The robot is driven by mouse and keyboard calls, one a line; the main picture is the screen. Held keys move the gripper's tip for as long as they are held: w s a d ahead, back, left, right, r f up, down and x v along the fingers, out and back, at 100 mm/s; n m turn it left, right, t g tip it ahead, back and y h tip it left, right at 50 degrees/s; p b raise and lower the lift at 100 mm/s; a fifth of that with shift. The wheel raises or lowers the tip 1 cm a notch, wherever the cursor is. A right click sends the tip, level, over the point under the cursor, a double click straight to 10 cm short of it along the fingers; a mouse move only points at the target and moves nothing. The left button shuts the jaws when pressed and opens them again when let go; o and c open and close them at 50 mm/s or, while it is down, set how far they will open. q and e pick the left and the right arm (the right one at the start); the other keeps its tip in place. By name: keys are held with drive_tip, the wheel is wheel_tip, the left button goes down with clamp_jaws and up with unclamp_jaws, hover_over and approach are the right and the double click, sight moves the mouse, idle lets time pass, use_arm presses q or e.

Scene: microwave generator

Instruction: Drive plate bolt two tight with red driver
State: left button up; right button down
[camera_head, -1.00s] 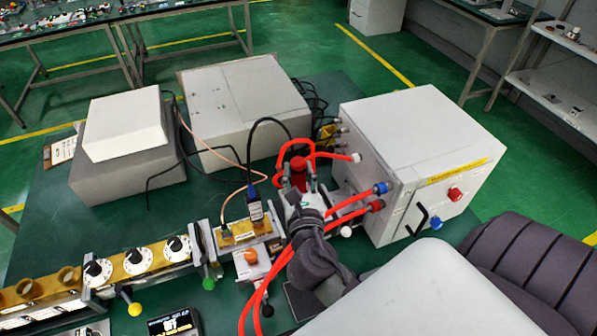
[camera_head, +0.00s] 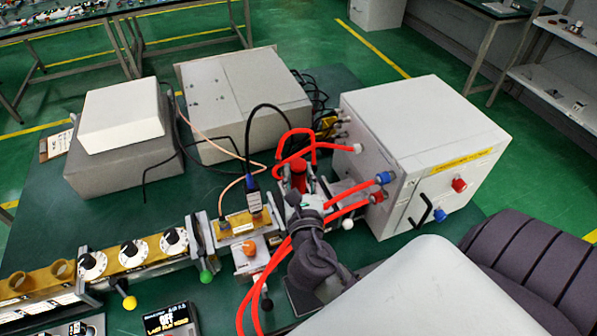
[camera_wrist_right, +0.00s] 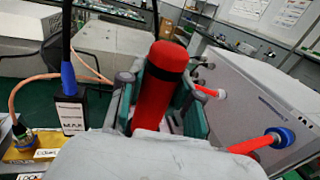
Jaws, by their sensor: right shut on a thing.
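My right gripper (camera_head: 298,186) is shut on the red driver (camera_head: 299,172) among the red hoses, between the brass waveguide piece and the white cabinet. In the right wrist view the red driver (camera_wrist_right: 167,62) stands roughly upright between the green-padded fingers of the right gripper (camera_wrist_right: 163,92). The driver's lower end is hidden behind the gripper body, so I cannot tell whether it touches a bolt. Plate bolt two cannot be made out in either view. My left gripper is not in view.
A white cabinet (camera_head: 420,150) with red hoses (camera_head: 345,210) stands right of the gripper. A brass waveguide piece (camera_head: 240,224) with a black sensor (camera_head: 253,192) and cable is close on the left. Grey boxes (camera_head: 245,105) stand behind. Dials (camera_head: 130,252) line the front left.

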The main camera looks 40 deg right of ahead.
sight(298, 163)
drive_tip(key=shift+f+b, duration=0.6)
drive_tip(key=shift+f, duration=0.35)
drive_tip(key=shift+s+f+b, duration=0.1)
drive_tip(key=shift+f+b, duration=0.2)
drive_tip(key=shift+f, duration=0.8)
idle(3.0)
drive_tip(key=shift+r, duration=0.1)
wheel_tip(298, 163, up, 7)
drive_tip(key=p, duration=0.7)
drive_tip(key=shift+r+p, duration=1)
drive_tip(key=shift+r, duration=0.15)
drive_tip(key=shift+f, duration=0.15)
